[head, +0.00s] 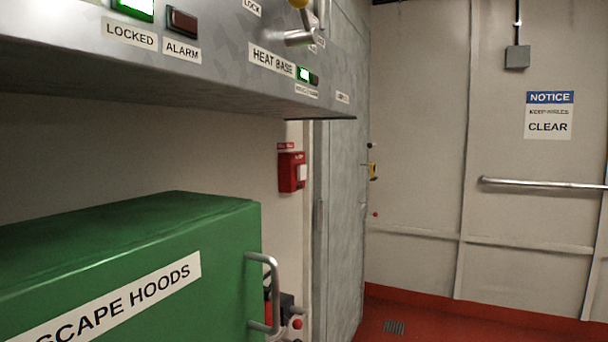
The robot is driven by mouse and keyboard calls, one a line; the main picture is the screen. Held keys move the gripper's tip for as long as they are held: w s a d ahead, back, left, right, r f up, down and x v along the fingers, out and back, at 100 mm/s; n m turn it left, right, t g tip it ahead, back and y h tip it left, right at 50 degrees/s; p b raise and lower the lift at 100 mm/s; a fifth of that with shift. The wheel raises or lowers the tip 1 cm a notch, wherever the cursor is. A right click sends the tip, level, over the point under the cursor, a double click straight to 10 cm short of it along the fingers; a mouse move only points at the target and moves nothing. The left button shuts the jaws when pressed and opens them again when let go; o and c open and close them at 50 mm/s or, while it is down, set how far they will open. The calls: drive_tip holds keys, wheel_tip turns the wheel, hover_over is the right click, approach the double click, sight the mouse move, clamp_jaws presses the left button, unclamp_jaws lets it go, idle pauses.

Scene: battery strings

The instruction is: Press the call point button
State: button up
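A red call point box (291,172) is fixed to the beige wall near the middle of the head view, left of the grey metal door or cabinet side. It has a pale square face (302,172) on its right part, which may be the button; it is too small to be sure. Nothing covers the front of the call point. My gripper is not in view.
A green escape hoods box (220,235) with a grey handle (264,290) stands at the lower left. A grey overhead panel (220,70) with labels, lamps and a yellow-knobbed lever juts out above. A handrail (540,184) runs along the right wall. Red floor (450,325) shows at lower right.

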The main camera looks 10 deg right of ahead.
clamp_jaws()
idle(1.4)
